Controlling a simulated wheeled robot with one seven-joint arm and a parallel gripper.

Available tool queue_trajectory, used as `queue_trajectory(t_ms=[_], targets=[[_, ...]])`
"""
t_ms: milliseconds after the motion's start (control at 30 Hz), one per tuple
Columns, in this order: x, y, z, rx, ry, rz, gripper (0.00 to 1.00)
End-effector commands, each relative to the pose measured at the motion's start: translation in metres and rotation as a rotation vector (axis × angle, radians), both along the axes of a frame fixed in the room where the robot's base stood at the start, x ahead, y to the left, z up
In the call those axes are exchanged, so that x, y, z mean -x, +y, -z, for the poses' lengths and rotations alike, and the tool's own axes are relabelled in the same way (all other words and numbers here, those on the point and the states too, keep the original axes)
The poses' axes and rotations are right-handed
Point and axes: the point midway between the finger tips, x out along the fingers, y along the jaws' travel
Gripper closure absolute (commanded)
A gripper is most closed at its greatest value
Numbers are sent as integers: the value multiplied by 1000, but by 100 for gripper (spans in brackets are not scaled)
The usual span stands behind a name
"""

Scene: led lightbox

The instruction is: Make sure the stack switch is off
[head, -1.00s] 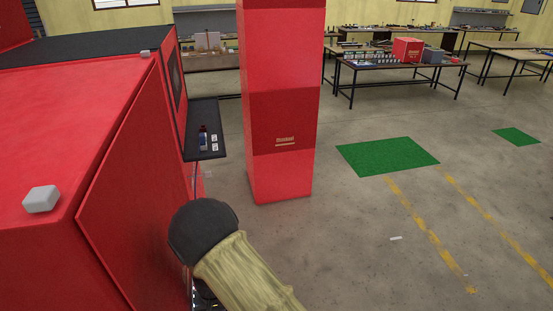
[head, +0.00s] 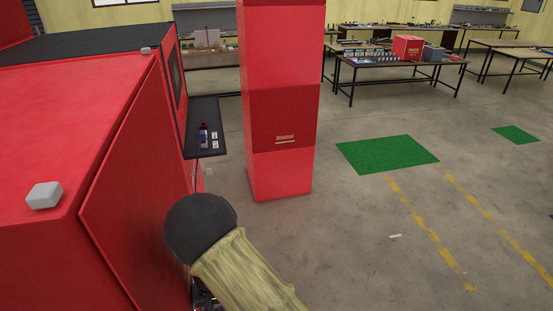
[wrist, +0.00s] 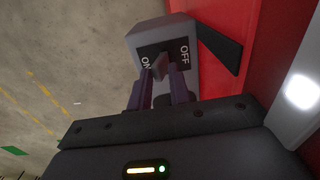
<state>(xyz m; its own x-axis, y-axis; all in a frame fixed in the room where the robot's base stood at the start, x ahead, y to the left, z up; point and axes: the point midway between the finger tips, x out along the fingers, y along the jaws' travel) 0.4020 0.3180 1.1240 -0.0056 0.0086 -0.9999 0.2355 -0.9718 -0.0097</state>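The stack switch is a grey box (wrist: 150,36) on a red panel, in the upper middle of the wrist view. Its dark face is lettered ON at the left and OFF at the right. A small grey lever (wrist: 160,66) stands between the two words; which side it is set to I cannot tell. My gripper (wrist: 161,76) points at this face, its two purplish fingers apart with the lever between their tips. Whether a finger touches the lever is unclear. In the head view my gripper and the switch are hidden behind the red cabinet and my arm.
The red cabinet (head: 125,180) fills the left of the head view, with a dark shelf (head: 205,115) on its side. A red pillar (head: 283,60) stands beyond it. Open concrete floor with a green mat (head: 387,154) lies to the right; worktables (head: 400,65) stand behind.

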Motion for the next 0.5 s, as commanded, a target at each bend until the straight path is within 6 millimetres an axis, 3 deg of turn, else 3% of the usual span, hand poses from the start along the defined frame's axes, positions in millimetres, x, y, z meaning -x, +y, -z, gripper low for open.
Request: queue_trajectory(t_ms=[500], targets=[[-3,-11,-28,0,-2,1,81]])
